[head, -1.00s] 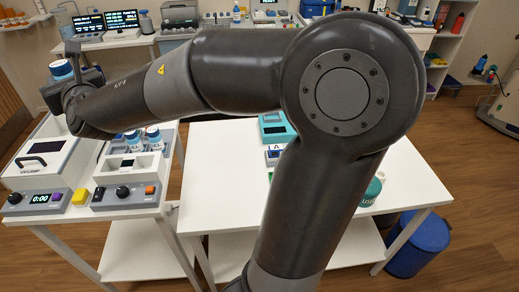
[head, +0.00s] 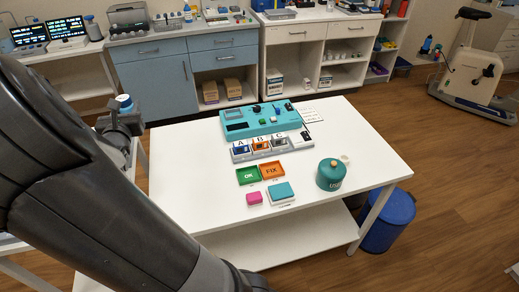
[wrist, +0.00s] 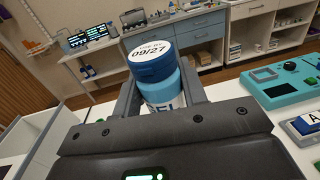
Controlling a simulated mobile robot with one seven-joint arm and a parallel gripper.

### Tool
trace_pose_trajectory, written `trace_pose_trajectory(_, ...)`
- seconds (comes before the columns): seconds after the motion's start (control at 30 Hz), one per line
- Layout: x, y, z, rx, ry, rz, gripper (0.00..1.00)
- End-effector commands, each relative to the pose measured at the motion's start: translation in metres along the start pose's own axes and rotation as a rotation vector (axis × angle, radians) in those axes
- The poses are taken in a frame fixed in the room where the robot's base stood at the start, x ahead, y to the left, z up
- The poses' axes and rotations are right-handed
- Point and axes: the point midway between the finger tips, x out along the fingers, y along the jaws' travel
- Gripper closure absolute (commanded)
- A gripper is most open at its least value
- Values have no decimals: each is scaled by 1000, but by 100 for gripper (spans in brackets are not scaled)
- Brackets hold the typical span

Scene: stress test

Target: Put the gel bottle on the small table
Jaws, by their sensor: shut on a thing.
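My gripper (head: 127,120) is at the left of the head view, raised beside the white table's left edge. It is shut on a small blue bottle with a blue cap, which looks like the gel bottle (head: 124,102). In the wrist view the bottle (wrist: 158,90) stands upright between the two fingers (wrist: 160,100). Its white cap label reads 09/27; most of its body label is hidden by my gripper. A white table (head: 185,170) with a lower shelf fills the middle of the head view; it seems to be the small table.
On the table are a teal device (head: 262,118), an A-B-C module (head: 258,147), green and orange trays (head: 248,176), pink and teal blocks (head: 281,192) and a green USED container (head: 331,175). The table's left part is clear. A blue bin (head: 388,222) stands at right.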

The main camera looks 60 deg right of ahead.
Motion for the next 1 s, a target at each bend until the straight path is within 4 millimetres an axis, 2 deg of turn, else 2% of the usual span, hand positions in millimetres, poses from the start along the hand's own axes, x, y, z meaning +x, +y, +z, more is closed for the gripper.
trace_pose_trajectory(0.03,7,-16,-10,-6,0,-52,90)
trace_pose_trajectory(0.2,23,-70,-38,-7,0,-216,90)
trace_pose_trajectory(0.4,33,-145,-71,-8,-1,-425,90)
trace_pose_trajectory(0.57,31,-215,-96,-7,-2,-609,90)
trace_pose_trajectory(0.7,22,-271,-113,-5,-2,-750,90)
trace_pose_trajectory(0.83,11,-308,-123,-2,-3,-844,90)
trace_pose_trajectory(1.0,3,-333,-129,0,-2,-906,90)
